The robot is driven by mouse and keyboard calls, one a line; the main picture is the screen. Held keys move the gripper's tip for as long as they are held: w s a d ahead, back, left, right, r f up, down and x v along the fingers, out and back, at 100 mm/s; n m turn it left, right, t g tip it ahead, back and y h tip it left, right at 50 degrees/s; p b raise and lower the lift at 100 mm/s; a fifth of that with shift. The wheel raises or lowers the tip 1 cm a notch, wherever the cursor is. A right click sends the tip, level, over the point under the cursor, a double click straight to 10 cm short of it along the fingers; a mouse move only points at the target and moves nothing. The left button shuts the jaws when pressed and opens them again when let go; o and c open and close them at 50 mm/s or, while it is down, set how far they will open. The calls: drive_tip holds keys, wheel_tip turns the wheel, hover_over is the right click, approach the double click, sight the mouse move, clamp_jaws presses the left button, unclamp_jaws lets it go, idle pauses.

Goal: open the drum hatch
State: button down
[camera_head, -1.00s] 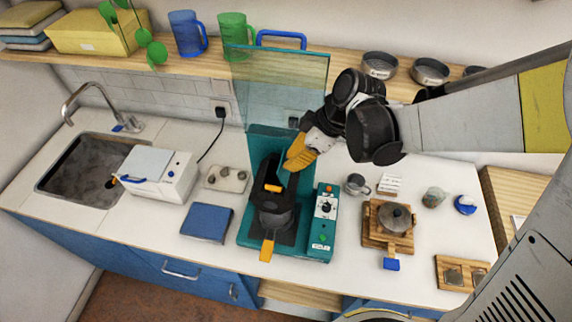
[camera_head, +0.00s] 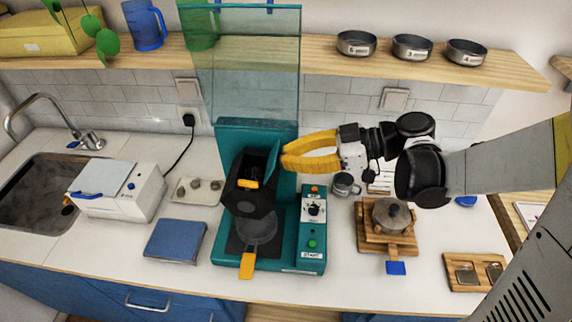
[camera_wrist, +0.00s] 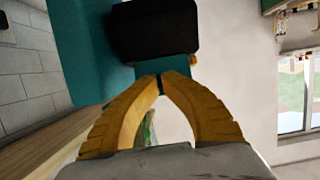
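The black drum (camera_head: 246,202) sits on the teal machine (camera_head: 258,136), with an orange tab (camera_head: 248,184) on its front. A dark, thin flap (camera_head: 273,164) stands up at the drum's right side; I cannot tell whether it is the hatch. My gripper (camera_head: 284,156) has yellow fingers pointing left, their tips beside the flap's upper edge; contact is unclear. In the wrist view the fingertips (camera_wrist: 162,80) come together below a black block (camera_wrist: 154,32), with no clear object between them. An orange handle (camera_head: 247,265) sticks out below the drum.
A clear upright panel (camera_head: 250,70) stands behind the machine. A control box (camera_head: 313,225) with knob and buttons is at its right. A pot (camera_head: 392,215) on a wooden board is further right. A blue pad (camera_head: 175,240) lies left; a shelf (camera_head: 330,62) runs above.

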drive_tip(key=shift+f+y+b, duration=0.2)
drive_tip(key=shift+y+b, duration=0.1)
drive_tip(key=c, duration=1.4)
unclamp_jaws()
drive_tip(key=shift+a, duration=0.1)
drive_tip(key=v, duration=1.2)
